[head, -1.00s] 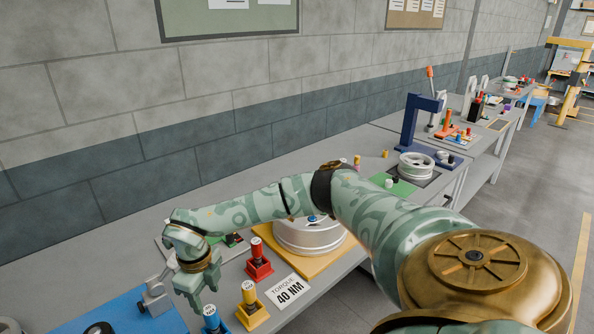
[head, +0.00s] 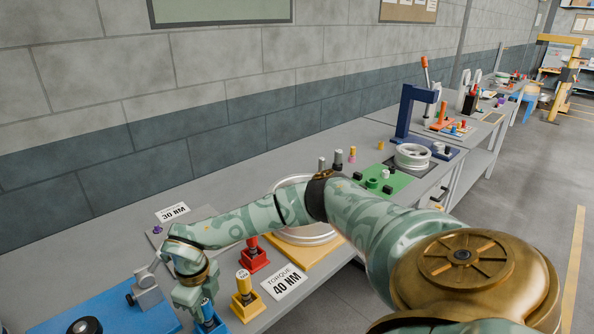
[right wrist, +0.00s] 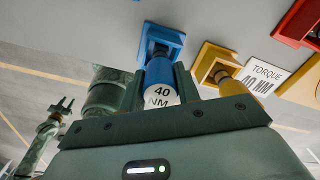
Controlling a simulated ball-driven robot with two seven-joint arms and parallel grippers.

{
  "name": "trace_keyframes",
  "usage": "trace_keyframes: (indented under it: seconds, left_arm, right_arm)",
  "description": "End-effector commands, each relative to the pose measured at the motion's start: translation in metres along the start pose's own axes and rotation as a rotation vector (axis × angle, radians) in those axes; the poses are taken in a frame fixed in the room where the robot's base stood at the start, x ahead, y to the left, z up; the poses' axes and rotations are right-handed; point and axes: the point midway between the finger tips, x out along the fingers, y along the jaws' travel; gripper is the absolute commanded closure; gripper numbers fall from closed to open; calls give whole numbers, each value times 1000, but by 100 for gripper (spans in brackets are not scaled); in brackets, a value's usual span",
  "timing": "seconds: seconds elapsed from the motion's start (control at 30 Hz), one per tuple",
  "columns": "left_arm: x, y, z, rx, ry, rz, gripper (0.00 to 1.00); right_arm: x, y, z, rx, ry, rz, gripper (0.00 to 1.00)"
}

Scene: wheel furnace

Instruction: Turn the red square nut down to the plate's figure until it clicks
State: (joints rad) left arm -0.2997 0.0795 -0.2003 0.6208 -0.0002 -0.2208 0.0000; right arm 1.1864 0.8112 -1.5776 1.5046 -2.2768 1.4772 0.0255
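No red square nut can be made out; my right forearm covers much of the silver wheel (head: 305,238) in the head view. A white plate (head: 285,282) reads TORQUE 40 NM. My right gripper (head: 196,303) is low at the blue driver (head: 208,312), which stands in its blue holder. In the right wrist view the driver (right wrist: 160,84), its white end marked 40 NM, lies between the fingers; whether they grip it is unclear. My left gripper (right wrist: 63,104) shows small at the left there, its fingers apart and empty.
A yellow driver (head: 243,282) and a red holder (head: 253,258) stand beside the blue one. A blue mat (head: 125,310) lies at the bottom left. A 30 NM card (head: 172,212) lies farther back. A green board (head: 395,183) and a blue press (head: 408,120) stand beyond the wheel.

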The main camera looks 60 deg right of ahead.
Motion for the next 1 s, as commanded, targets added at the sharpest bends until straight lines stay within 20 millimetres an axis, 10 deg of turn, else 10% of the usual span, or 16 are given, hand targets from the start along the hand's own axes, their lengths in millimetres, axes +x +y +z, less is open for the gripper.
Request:
trace_keyframes:
  seconds: [1.0]
  left_arm:
    - [-46, -3, -10, -1, 14, -5, 64]
  right_arm:
    - [-51, 0, 0, 0, 0, 0, 99]
